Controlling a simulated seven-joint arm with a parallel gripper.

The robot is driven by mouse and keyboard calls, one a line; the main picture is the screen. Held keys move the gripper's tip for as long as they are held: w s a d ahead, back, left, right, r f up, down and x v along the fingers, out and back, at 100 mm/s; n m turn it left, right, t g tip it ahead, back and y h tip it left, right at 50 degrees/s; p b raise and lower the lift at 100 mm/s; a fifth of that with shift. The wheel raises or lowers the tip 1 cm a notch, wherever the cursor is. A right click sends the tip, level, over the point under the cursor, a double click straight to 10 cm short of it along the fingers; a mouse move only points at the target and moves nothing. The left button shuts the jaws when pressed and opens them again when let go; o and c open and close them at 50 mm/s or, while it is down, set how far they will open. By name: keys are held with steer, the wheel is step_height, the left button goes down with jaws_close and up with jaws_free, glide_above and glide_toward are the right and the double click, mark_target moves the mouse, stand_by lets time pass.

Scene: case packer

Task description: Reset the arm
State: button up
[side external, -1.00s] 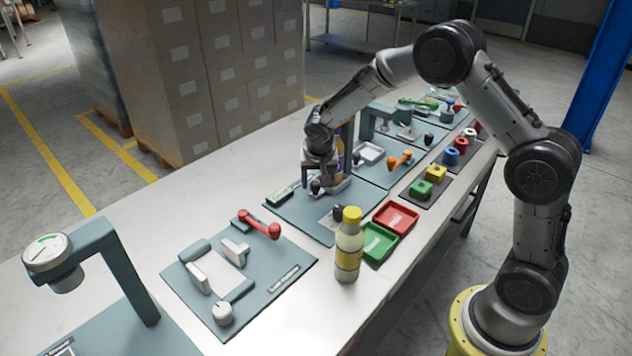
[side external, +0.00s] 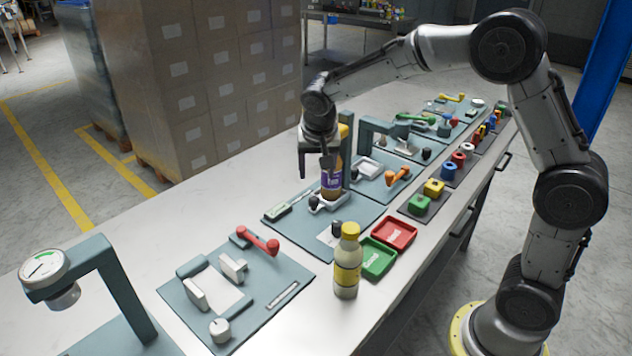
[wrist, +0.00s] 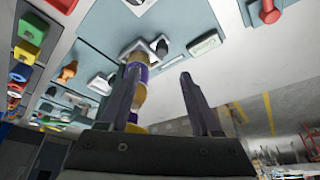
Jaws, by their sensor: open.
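My gripper (side external: 318,155) is raised over the middle station of the bench. In the wrist view my gripper (wrist: 158,95) has its two fingers well apart with nothing between them. A bottle with a purple label (side external: 331,180) stands upright in a white holder (side external: 329,200) on that station, just behind and below the fingers. The same bottle (wrist: 138,75) shows beside one finger in the wrist view, partly hidden by it.
A bottle with a yellow cap (side external: 348,262) stands at the bench front beside a green tray (side external: 379,259) and a red tray (side external: 394,231). A gauge on a post (side external: 44,268) rises at the near left. Stacked cartons (side external: 200,80) stand behind the bench.

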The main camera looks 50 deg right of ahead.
steer(key=shift+v, duration=0.9)
steer(key=s+r+t, duration=0.3)
steer(key=s+r, duration=0.9)
steer(key=s+a+f+n+y, duration=0.1)
steer(key=s+a+f+n, duration=0.1)
steer(key=s, duration=0.6)
steer(key=s+a+f+n+y, duration=0.2)
steer(key=s+f+n, duration=0.3)
steer(key=s+n, duration=0.2)
steer(key=shift+s+g, duration=0.3)
steer(key=shift+s, duration=0.8)
